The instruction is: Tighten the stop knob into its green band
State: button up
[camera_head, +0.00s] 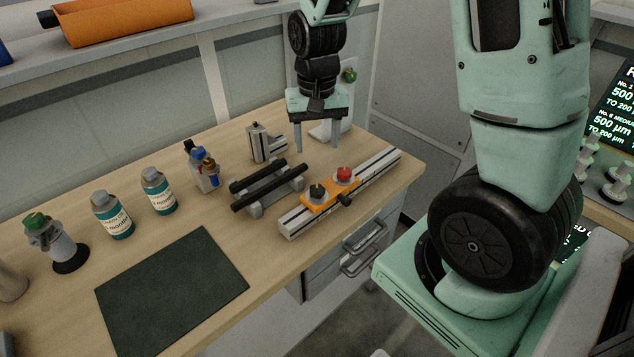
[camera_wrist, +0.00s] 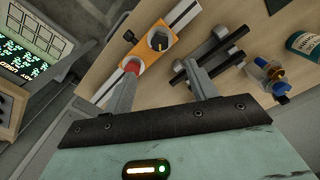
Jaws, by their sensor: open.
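An orange block (camera_head: 331,194) sits on a pale slotted rail (camera_head: 376,174) on the bench. On its top are a black knob (camera_head: 317,192) on a grey disc and a red button (camera_head: 344,173). A smaller black knob (camera_head: 345,200) sticks out of its front side. The wrist view shows the orange block (camera_wrist: 155,57), the top knob (camera_wrist: 158,40) with a yellow mark, and the side knob (camera_wrist: 129,36). I cannot make out a green band. My gripper (camera_head: 317,140) is open and empty, pointing down behind the rail, apart from the knobs.
Two black bars on a grey stand (camera_head: 266,188) lie left of the rail. A grey bracket (camera_head: 262,143), a blue-capped bottle (camera_head: 204,170) and labelled bottles (camera_head: 158,191) stand further left. A dark mat (camera_head: 172,292) lies in front. Drawers (camera_head: 352,245) are below the bench edge.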

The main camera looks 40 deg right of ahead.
aim_at(317, 188)
notch_tip(317, 188, down, 13)
jog(key=shift+f+p, duration=0.1)
jog(key=shift+p, duration=0.5)
